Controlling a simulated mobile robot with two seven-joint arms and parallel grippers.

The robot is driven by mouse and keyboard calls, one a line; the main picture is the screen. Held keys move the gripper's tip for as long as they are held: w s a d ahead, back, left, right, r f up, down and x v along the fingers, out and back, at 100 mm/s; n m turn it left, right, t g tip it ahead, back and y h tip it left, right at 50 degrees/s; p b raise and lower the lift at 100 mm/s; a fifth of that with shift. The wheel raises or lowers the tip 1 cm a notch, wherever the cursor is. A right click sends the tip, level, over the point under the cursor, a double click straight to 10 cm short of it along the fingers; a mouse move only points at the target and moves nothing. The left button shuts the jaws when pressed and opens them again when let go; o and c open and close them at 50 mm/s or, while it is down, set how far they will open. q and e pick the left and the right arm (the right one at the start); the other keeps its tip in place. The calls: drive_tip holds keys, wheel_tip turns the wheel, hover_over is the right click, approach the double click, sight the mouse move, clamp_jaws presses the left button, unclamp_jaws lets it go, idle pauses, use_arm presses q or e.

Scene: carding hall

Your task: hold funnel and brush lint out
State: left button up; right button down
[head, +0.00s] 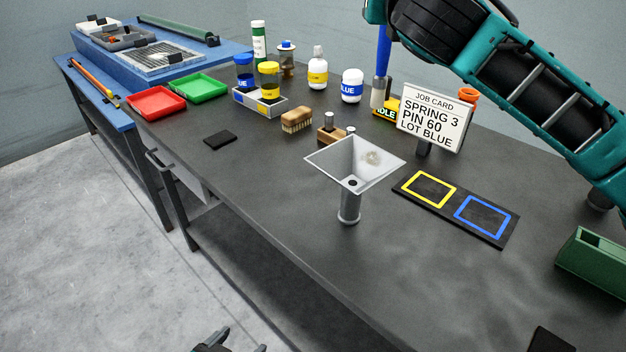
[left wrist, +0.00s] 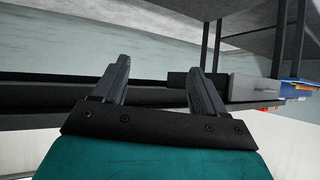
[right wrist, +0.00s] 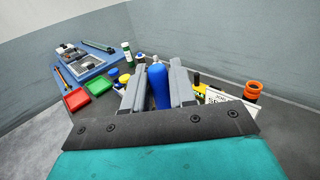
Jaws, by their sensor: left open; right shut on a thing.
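A grey square funnel (head: 335,160) stands upright on its spout at the front of the dark bench. A pale tuft of lint (head: 372,157) lies on its inner right side. My right gripper (right wrist: 157,78) is shut on a blue handle (right wrist: 158,88). In the head view the blue handle (head: 384,52) points down to a grey metal part (head: 378,88); its lower end is partly hidden. A wooden block brush (head: 297,120) lies behind the funnel. My left gripper (left wrist: 160,72) is open and empty, low in front of the bench; only its tips show in the head view (head: 228,346).
A job card (head: 433,122) stands right of the funnel, behind a dark mat (head: 420,200) with yellow and blue outlines. Bottles, a red tray (head: 156,103) and a green tray (head: 202,87) stand farther back. A green box (head: 592,262) is at right. The bench front is mostly clear.

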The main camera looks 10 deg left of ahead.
use_arm(q)
drive_tip(key=w+d+r+m+t+h, duration=0.35)
drive_tip(key=w+r+m, duration=0.7)
drive_tip(key=m, duration=0.85)
drive_tip(key=m+h, duration=0.4)
drive_tip(key=m, duration=1.5)
approach(346, 200)
drive_tip(key=shift+s+a+f+t+y, duration=0.15)
drive_tip(key=shift+s+a+t, duration=0.1)
drive_tip(key=shift+s, duration=0.25)
drive_tip(key=shift+s+a+f+t+y, duration=0.15)
drive_tip(key=shift+s+a+t, duration=0.1)
drive_tip(key=shift+s, duration=0.25)
drive_tip(key=shift+w+d+m, duration=0.2)
drive_tip(key=shift+d+m, duration=0.05)
drive_tip(key=shift+m, duration=0.25)
drive_tip(key=x, duration=1.1)
drive_tip(key=shift+w+d, duration=0.15)
drive_tip(key=shift+d, duration=0.05)
drive_tip(key=shift+c, duration=0.5)
